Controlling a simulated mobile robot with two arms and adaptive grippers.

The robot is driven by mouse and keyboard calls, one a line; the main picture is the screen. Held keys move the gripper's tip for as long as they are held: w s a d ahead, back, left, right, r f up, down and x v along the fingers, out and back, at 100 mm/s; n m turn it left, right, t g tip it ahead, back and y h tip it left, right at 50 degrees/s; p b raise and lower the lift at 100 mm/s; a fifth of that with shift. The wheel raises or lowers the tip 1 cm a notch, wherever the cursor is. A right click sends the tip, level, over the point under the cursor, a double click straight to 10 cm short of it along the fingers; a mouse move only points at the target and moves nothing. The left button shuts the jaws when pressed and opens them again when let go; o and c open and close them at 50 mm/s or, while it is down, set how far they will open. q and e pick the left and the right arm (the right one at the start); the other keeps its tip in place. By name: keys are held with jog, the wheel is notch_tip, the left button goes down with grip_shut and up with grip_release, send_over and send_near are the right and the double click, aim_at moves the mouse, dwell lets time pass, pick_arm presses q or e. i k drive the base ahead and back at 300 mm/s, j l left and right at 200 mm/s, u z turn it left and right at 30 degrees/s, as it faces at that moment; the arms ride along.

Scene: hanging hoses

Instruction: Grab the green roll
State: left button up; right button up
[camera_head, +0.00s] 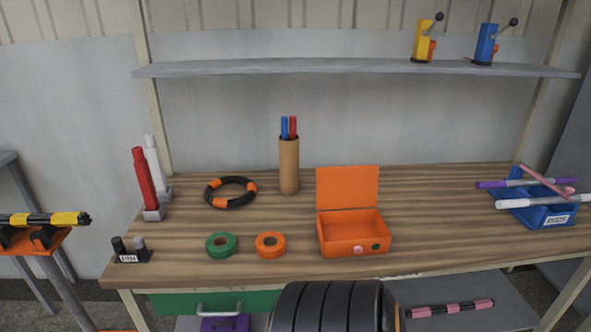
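The green roll (221,245) lies flat near the front edge of the wooden workbench (190,268), left of centre. It is a ring of tape with a hole in its middle. An orange roll (270,244) lies just to its right, with a small gap between them. Neither of my grippers shows in the head view.
An open orange box (352,250) stands right of the rolls. A black-and-orange ring (231,204) lies behind them. A small black holder (131,256) is to the left. A cardboard tube (289,166) stands behind. A black ribbed cylinder (335,308) is in front of the bench.

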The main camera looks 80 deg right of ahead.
aim_at(227, 251)
jog(key=z, duration=2)
